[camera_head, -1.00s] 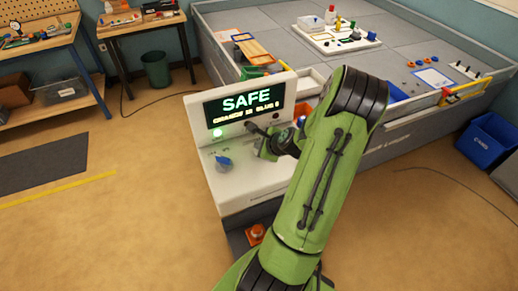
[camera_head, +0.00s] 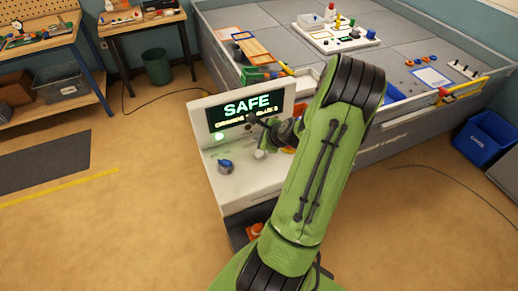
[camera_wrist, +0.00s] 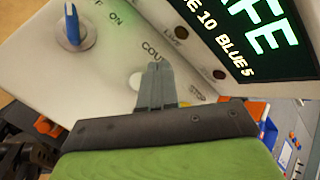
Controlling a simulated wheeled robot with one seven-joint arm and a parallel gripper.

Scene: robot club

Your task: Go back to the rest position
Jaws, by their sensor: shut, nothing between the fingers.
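My gripper (camera_wrist: 155,88) is shut and empty in the wrist view, its grey fingers together in front of the white control console. In the head view my gripper (camera_head: 254,122) is near the console's screen (camera_head: 246,108), which reads "SAFE" in green above a smaller line of text. In the wrist view the screen (camera_wrist: 244,50) is cut off at the top right, and part of its lower line reads "10 BLUE 5". The console (camera_head: 243,178) has a blue knob (camera_head: 225,165) on its sloped panel; the knob (camera_wrist: 73,28) also shows in the wrist view. My arm hides the console's right part.
A large grey field table (camera_head: 275,32) with walls stands behind and right of the console. A blue bin (camera_head: 486,138) is at the right, a green bin (camera_head: 157,66) at the back left. An orange object (camera_head: 256,230) is low by the console.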

